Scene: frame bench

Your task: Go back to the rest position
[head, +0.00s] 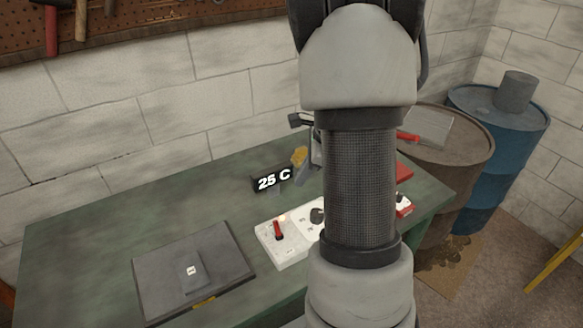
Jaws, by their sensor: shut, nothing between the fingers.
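My arm rises through the middle of the head view and runs up to the top edge. My gripper cannot be made out. The arm hides part of the green bench (110,225) and what stands behind it. A white control panel (283,252) with a red lever lies on the bench, partly behind the arm. A black display (272,180) reading "25 C" stands behind it. A dark flat plate (160,280) with a small grey block (193,272) on it lies at the front left.
A dark hammer-like head (300,120) and a small yellow item (299,156) show beside the arm. A brown barrel (458,165) and a blue barrel (511,125) stand to the right. Tools hang on a pegboard (130,25) at the upper left. The bench's left side is clear.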

